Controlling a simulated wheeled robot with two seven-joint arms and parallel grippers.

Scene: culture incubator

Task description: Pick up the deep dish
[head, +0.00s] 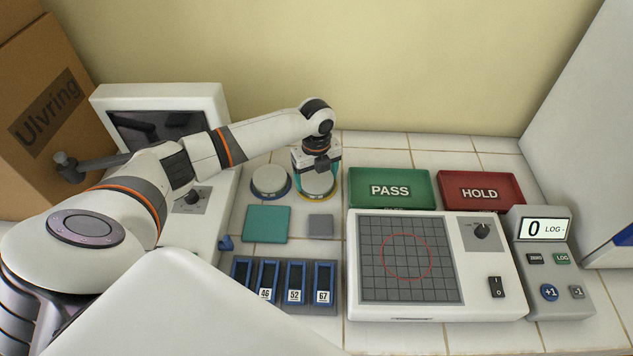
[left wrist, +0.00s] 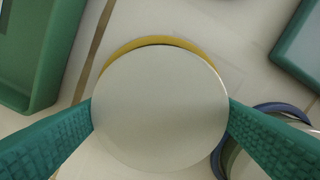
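A round pale dish with a yellow base ring (head: 318,187) stands on the tiled bench below my left gripper. In the left wrist view its flat, light grey top (left wrist: 160,110) fills the middle. My left gripper (head: 317,172) points down, with its teal fingers on opposite sides of this dish. Both fingertips meet its rim, with no gap visible. A second round dish with a blue base ring (head: 270,181) stands just to the left; it also shows partly behind a finger in the left wrist view (left wrist: 232,158). My right gripper is not in view.
A green PASS tray (head: 390,173) and a red HOLD tray (head: 482,180) lie to the right. Teal (head: 267,223) and grey (head: 320,225) pads lie in front, then a blue-framed slot rack (head: 285,308). A gridded device (head: 507,265) and counter (head: 560,290) stand front right.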

